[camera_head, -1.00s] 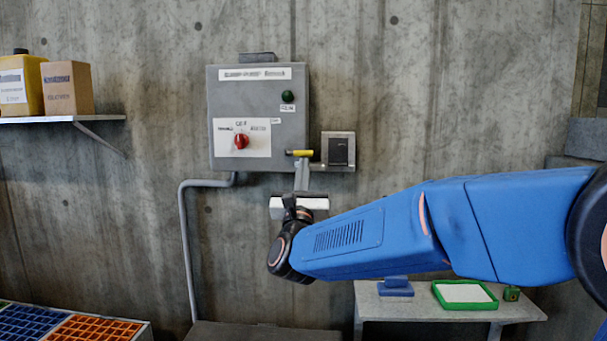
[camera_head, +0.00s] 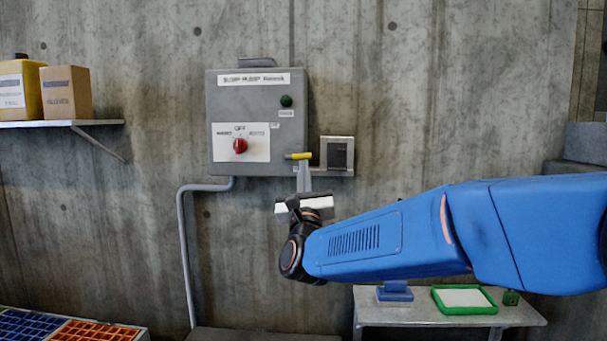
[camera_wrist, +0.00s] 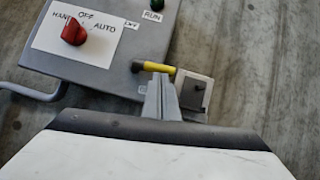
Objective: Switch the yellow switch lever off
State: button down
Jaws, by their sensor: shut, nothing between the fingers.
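The yellow switch lever (camera_head: 300,156) sticks out sideways at the lower right of the grey control box (camera_head: 225,105). It also shows in the wrist view (camera_wrist: 158,68), with a dark collar at its left end. My gripper (camera_head: 304,168) is shut and empty, pointing up, its fingertips just below the lever. In the wrist view the shut fingertips (camera_wrist: 161,80) overlap the lever's lower edge; I cannot tell whether they touch it. A label by the lever is too small to read in the head view.
A red selector knob (camera_head: 240,146) and a green button (camera_head: 286,101) sit on the box. A small grey-framed unit (camera_head: 351,156) is right of the lever. A low table (camera_head: 430,312) with a green tray (camera_head: 464,311) stands below my arm. A shelf (camera_head: 60,122) is at the left.

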jog(key=n+y, duration=0.1)
jog(key=n, duration=0.1)
jog(key=r+n+g+y, duration=0.1)
jog(key=n+y, duration=0.1)
jog(key=d+r+n+y, duration=0.1)
jog(key=n, duration=0.1)
jog(key=r+n+g+y, duration=0.1)
jog(key=n+g, duration=0.1)
jog(key=n, duration=0.2)
jog(key=a+r+n+g+y, duration=0.1)
jog(key=r+n+g, duration=0.1)
jog(key=n, duration=0.2)
jog(key=r+n+g+y, duration=0.1)
jog(key=n+g+y, duration=0.1)
jog(key=n, duration=0.3)
jog(key=shift+a+r+g, duration=0.3)
jog(key=shift+r+g, duration=0.1)
jog(key=shift+g, duration=0.1)
jog(key=shift+a+r, duration=0.45)
jog(key=shift+a, duration=0.1)
jog(key=shift+a+r, duration=0.1)
jog(key=shift+r, duration=0.05)
